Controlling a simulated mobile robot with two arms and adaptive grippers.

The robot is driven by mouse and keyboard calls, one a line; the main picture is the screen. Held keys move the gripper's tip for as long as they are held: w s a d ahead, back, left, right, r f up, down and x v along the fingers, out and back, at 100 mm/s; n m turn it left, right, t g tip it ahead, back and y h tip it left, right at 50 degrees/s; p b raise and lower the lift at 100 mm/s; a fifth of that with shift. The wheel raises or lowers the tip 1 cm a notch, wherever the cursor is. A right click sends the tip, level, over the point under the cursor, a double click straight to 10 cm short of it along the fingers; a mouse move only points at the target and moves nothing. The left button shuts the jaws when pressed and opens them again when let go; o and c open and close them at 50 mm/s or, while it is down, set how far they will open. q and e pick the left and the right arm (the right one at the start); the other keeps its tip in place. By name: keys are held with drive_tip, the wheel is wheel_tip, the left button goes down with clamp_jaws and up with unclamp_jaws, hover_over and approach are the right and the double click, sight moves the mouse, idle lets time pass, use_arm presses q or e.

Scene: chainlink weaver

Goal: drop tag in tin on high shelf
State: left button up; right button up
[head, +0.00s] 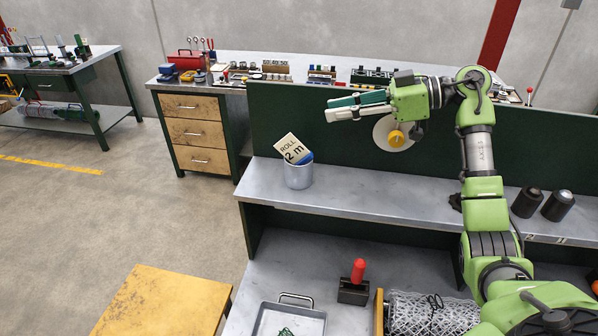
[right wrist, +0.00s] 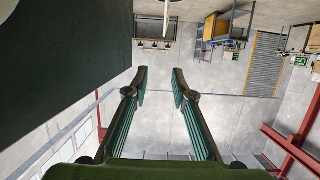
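The tag (head: 290,146), a cream card printed "ROLL 2 m" with a blue lower corner, stands tilted in the grey tin (head: 299,177). Its lower part is hidden inside the tin, and its top sticks out above the rim. The tin is upright at the left end of the high shelf (head: 390,196). My right gripper (head: 331,109) is above and to the right of the tag, apart from it, with its fingers pointing left. In the right wrist view its two fingers (right wrist: 159,73) are spread with nothing between them. My left gripper is not in view.
A dark green back panel (head: 300,118) rises behind the shelf. A white disc with a yellow knob (head: 396,138) is on it, below my right gripper. Two black cylinders (head: 557,205) stand at the shelf's right. Below are a metal tray (head: 290,318) and a red-handled tool (head: 358,271).

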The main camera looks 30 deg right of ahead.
drive_tip(key=v, duration=0.6)
drive_tip(key=shift+s+d, duration=0.1)
